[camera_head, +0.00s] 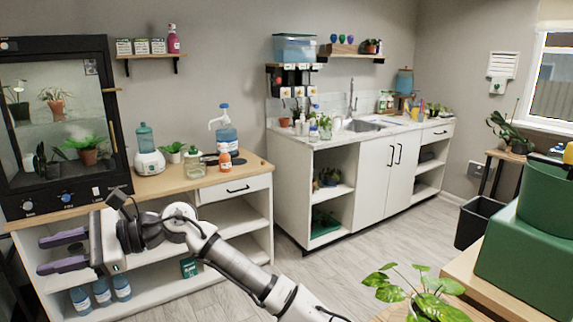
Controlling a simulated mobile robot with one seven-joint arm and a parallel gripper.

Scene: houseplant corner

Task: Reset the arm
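My gripper (62,252) is at the lower left of the head view, at the end of my white and dark arm, which reaches in from the bottom. Its two purple fingers point left and stand apart, with nothing between them. In the picture it lies in front of the left cabinet's open shelves, just below the glass-fronted plant case (57,125). I cannot tell how far it is from the cabinet.
The left wooden counter (235,172) holds bottles, a small plant and a white device. A sink counter (350,134) stands at the back. A leafy plant (415,292) and a green container (530,250) are at the lower right. The middle floor (345,262) is clear.

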